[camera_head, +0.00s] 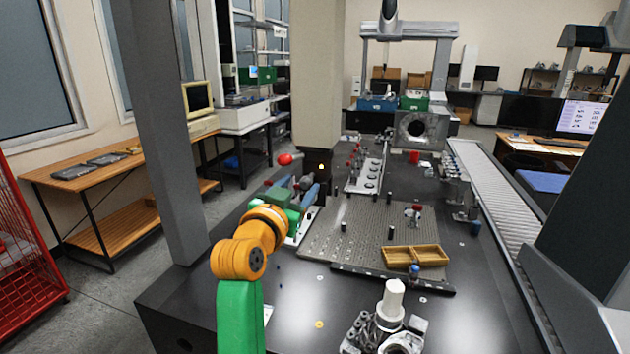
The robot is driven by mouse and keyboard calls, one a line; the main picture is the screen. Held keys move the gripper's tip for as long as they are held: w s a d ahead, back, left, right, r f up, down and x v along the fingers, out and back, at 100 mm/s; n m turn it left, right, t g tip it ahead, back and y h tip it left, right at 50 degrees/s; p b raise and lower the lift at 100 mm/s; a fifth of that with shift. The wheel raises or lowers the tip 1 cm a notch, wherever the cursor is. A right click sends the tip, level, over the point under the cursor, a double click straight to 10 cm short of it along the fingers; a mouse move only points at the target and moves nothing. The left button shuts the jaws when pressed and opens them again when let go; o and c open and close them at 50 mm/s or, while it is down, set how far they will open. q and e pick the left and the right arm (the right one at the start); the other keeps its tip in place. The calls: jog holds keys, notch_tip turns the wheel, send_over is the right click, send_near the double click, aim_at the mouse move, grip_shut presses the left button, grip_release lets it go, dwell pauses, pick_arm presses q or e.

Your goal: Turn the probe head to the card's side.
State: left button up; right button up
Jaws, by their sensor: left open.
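My left arm, green with orange joints, reaches up from the bottom left. Its gripper (311,188) is open at the left edge of the dark table, near the foot of the beige column. A red rounded knob (287,159) shows just beyond the gripper, beside a dark block with a small orange light (321,166). I cannot tell whether the gripper touches either, or whether they belong to the probe head. A white sheet edge, possibly the card (267,313), shows beside my arm. My right gripper is out of view.
A perforated plate (345,240) with posts lies mid-table, a divided wooden tray (415,256) at its front. Metal parts with a white cylinder (391,300) stand at the front. A roller conveyor (490,180) runs along the right. A grey pillar (165,130) stands left.

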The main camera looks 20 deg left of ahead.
aim_at(305, 185)
pick_arm(q)
jog(key=shift+w+d+r+p, duration=0.1)
jog(key=shift+w+p, duration=0.2)
jog(key=shift+w, duration=0.9)
jog(key=shift+w+d, duration=0.3)
jog(key=shift+d, duration=0.15)
jog(key=shift+a, duration=0.15)
jog(key=shift+a, duration=0.1)
jog(key=shift+c, duration=1.1)
grip_shut()
